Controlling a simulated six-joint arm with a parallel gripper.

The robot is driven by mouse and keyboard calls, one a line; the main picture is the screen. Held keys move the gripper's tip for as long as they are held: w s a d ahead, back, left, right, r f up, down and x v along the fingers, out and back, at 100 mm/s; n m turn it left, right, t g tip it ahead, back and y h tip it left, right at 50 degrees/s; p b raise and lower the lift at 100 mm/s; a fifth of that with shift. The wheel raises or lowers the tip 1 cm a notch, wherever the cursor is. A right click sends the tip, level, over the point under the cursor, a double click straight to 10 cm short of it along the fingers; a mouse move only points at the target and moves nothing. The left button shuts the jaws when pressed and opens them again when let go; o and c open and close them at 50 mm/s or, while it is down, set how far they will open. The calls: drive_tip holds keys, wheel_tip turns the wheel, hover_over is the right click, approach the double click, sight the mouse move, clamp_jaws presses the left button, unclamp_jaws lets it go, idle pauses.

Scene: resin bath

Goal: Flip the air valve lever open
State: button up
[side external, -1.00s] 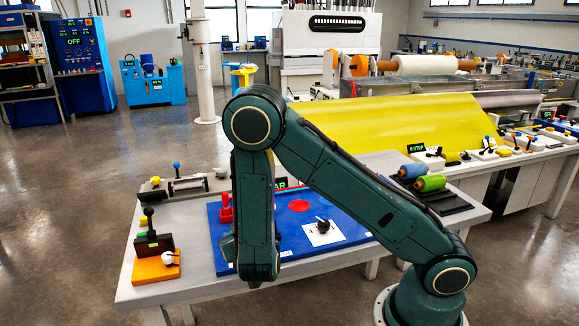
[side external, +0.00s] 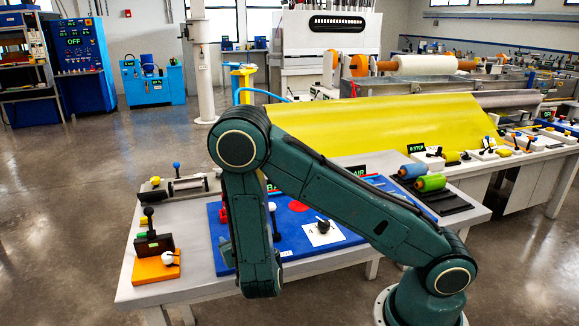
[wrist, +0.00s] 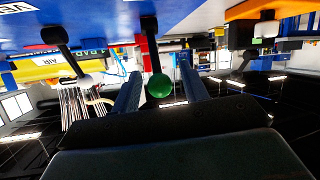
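In the wrist view, a black lever with a green ball knob (wrist: 158,86) hangs from the blue panel (wrist: 110,10), as the picture is upside down. My gripper (wrist: 160,82) is open, with its two fingers apart on either side of the green knob and clear gaps beside it. I cannot tell how deep the knob sits between them. A second black lever with a pale knob (wrist: 84,80) is to the left. In the side view, a white-knobbed lever (side external: 272,207) stands on the panel (side external: 345,238). My forearm hides the gripper and green knob there. Which lever is the air valve's is unclear.
An AIR sign (side external: 357,171) stands at the panel's back. A black dial on a white plate (side external: 323,230) is right of my forearm. Red parts (side external: 223,212) stand close behind my forearm.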

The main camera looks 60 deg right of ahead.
drive_tip(key=shift+s+r, duration=0.1)
drive_tip(key=s+a+r, duration=0.2)
drive_tip(key=s+r, duration=0.1)
drive_tip(key=r, duration=0.5)
drive_tip(key=shift+s+a+r, duration=0.25)
drive_tip(key=shift+s+r, duration=0.05)
drive_tip(key=shift+s, duration=0.05)
idle(0.7)
idle(0.3)
